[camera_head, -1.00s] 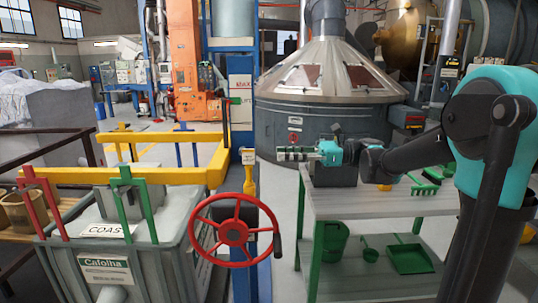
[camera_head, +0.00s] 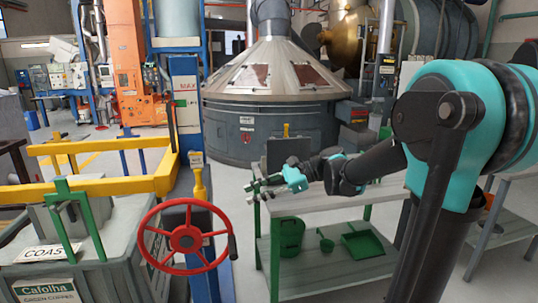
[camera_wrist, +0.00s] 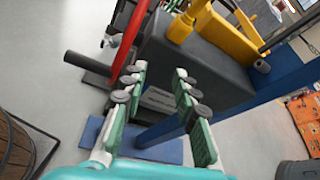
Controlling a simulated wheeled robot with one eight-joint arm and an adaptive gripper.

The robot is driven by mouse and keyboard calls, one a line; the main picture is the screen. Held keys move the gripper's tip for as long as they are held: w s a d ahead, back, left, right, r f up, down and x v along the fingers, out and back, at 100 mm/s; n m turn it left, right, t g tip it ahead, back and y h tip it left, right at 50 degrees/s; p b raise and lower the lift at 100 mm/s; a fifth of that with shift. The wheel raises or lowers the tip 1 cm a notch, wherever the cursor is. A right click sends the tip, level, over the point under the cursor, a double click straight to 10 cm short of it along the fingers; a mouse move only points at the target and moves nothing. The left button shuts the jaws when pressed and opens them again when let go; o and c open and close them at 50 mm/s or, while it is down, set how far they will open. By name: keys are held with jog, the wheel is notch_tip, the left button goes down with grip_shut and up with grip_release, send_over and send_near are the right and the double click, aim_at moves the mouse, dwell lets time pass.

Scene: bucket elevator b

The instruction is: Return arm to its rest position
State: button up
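My arm reaches from the right side of the head view toward the middle, bent at the elbow. My gripper (camera_head: 258,188) shows in front of the grey table and right of the red handwheel (camera_head: 186,239). In the wrist view my gripper (camera_wrist: 160,82) has its two green-padded fingers spread apart with nothing between them. Part of a red rim (camera_wrist: 133,40) and a yellow lever (camera_wrist: 185,22) lie beyond the fingertips there. No touch between the gripper and these things is visible.
The grey table (camera_head: 385,210) stands under my arm, with a green bucket (camera_head: 291,235) and a dustpan (camera_head: 362,244) on its lower shelf. A yellow rail (camera_head: 90,187) and a grey bin (camera_head: 110,245) are at left. Open floor lies between the handwheel and the table.

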jog(key=s+d+f+n+t+h, duration=0.1)
jog(key=s+d+f+n+h, duration=0.2)
jog(key=d+f, duration=0.3)
jog(key=s+d+f+n+t+h, duration=0.2)
jog(key=d+f+h, duration=0.1)
jog(key=f, duration=0.6)
jog(key=s+d+f+n+t+h, duration=0.1)
jog(key=s+d+f+n+h, duration=0.2)
jog(key=d, duration=0.5)
jog(key=s+d+f+n+t+h, duration=0.1)
jog(key=s+d+f+n+h, duration=0.2)
jog(key=d+f, duration=0.3)
jog(key=shift+s+d+f+n+h, duration=0.25)
jog(key=shift+s+d+n+h, duration=0.1)
jog(key=shift+d+n+h, duration=0.6)
